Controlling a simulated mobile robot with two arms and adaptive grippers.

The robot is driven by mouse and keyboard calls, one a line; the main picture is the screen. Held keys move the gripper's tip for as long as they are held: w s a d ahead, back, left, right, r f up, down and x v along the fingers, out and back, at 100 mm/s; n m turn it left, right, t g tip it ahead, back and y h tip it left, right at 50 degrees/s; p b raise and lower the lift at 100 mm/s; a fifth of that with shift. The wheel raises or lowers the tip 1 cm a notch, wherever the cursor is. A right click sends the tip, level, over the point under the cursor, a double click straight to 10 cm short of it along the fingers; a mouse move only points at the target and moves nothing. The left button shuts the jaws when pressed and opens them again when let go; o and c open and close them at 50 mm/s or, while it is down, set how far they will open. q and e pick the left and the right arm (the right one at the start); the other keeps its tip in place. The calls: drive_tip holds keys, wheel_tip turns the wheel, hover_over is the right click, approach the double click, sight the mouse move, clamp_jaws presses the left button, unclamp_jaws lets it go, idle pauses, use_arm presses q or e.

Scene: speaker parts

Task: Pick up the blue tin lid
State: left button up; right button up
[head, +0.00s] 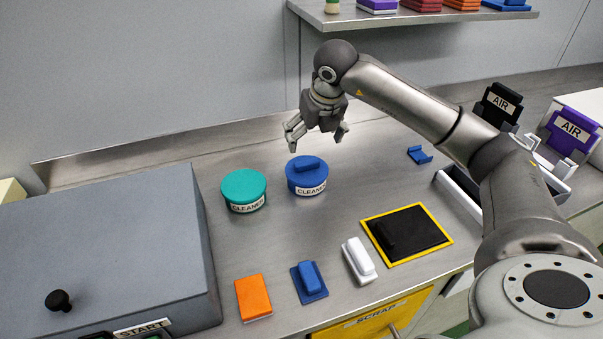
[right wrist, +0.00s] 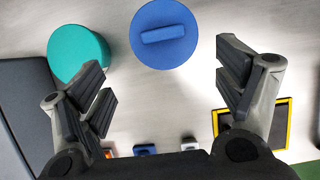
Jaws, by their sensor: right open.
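The blue tin lid (head: 307,168) sits on a blue tin labelled CLEANER on the steel counter. It has a raised bar handle on top. In the right wrist view the lid (right wrist: 164,34) is at the top middle, seen from above, beyond and between the fingers. My right gripper (head: 315,138) is open and empty, above and slightly behind the lid, apart from it. Its two fingers also show wide apart in the right wrist view (right wrist: 164,95). My left gripper is not in view.
A teal tin (head: 244,188) stands just left of the blue tin. A grey START box (head: 100,250) fills the left. Orange, blue and white parts and a yellow-edged black mat (head: 447,239) lie in front. A shelf (head: 420,18) hangs at the back.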

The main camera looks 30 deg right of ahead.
approach(307, 162)
drive_tip(key=x, duration=0.2)
drive_tip(key=shift+w+a+f, duration=0.15)
drive_tip(key=shift+a+f, duration=0.05)
drive_tip(key=shift+f, duration=0.05)
drive_tip(key=shift+w+d+f+p, duration=0.1)
drive_tip(key=shift+w+f+p, duration=0.25)
drive_tip(key=shift+f, duration=0.25)
drive_tip(key=p+x, duration=0.1)
drive_tip(key=x, duration=0.3)
drive_tip(key=shift+s+d+f, duration=0.15)
drive_tip(key=shift+d+f, duration=0.05)
drive_tip(key=shift+f, duration=0.3)
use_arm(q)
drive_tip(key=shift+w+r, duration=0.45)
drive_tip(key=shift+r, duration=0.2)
use_arm(e)
drive_tip(key=shift+c, duration=0.5)
drive_tip(key=c, duration=1)
drive_tip(key=shift+r, duration=0.15)
